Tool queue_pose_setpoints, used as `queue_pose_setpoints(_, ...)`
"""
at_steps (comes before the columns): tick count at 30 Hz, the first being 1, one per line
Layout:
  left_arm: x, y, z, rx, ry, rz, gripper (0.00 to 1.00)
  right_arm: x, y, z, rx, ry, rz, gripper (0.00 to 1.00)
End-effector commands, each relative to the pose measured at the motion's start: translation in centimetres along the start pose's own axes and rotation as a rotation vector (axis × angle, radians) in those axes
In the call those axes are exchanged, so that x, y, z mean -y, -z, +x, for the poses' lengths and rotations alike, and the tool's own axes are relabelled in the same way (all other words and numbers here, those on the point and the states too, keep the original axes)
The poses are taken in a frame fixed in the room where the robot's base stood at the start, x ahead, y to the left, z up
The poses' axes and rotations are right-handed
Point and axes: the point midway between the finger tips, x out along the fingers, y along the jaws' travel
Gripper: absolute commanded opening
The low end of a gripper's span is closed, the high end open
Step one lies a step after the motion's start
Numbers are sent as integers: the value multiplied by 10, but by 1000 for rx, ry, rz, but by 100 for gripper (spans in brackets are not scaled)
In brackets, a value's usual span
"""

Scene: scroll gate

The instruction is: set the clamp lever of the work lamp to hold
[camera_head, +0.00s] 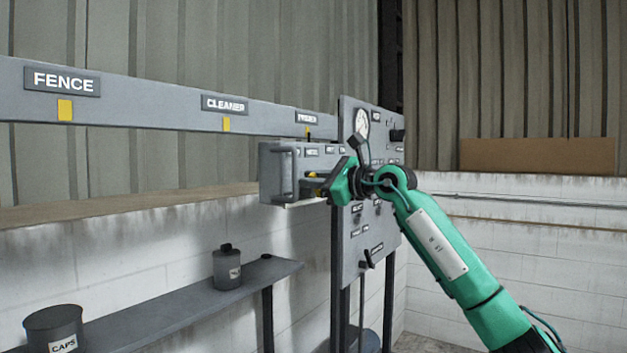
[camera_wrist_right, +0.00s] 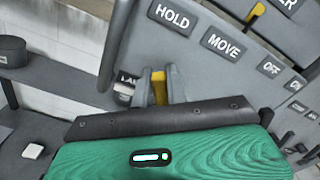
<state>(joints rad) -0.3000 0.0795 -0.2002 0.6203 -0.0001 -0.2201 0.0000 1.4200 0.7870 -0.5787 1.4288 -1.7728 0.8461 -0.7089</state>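The work lamp control box (camera_head: 290,163) is a grey box on the tall panel, with a handle on its near side. In the right wrist view, its face carries the labels HOLD (camera_wrist_right: 172,16) and MOVE (camera_wrist_right: 223,45), with HOLD on the left. My right gripper (camera_head: 314,184) is at the face of the box, below the labels. Its fingers, with yellow between them, show in the right wrist view (camera_wrist_right: 158,88). I cannot make out the clamp lever apart from the fingers, nor whether they touch it. My left gripper is out of view.
A grey panel (camera_head: 355,250) with a gauge (camera_head: 361,122) and several small controls stands behind my right arm. A long rail (camera_head: 160,107) carries the labels FENCE and CLEANER. A shelf (camera_head: 180,310) holds a CAPS tin (camera_head: 54,328) and a lidded can (camera_head: 227,268).

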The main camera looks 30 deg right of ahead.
Motion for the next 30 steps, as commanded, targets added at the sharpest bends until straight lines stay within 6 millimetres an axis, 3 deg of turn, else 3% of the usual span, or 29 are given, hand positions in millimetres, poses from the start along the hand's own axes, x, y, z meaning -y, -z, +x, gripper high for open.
queue_pose_setpoints(1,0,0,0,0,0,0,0,0,0,0,0,0,-2,22)
queue_pose_setpoints(3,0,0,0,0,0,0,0,0,0,0,0,0,-1,36)
queue_pose_setpoints(12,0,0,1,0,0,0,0,0,1,-1,-1,0,0,36)
queue_pose_setpoints(16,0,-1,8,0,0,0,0,-1,2,-11,-1,1,-1,36)
queue_pose_setpoints(30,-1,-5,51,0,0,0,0,-2,3,-110,-1,2,-2,36)
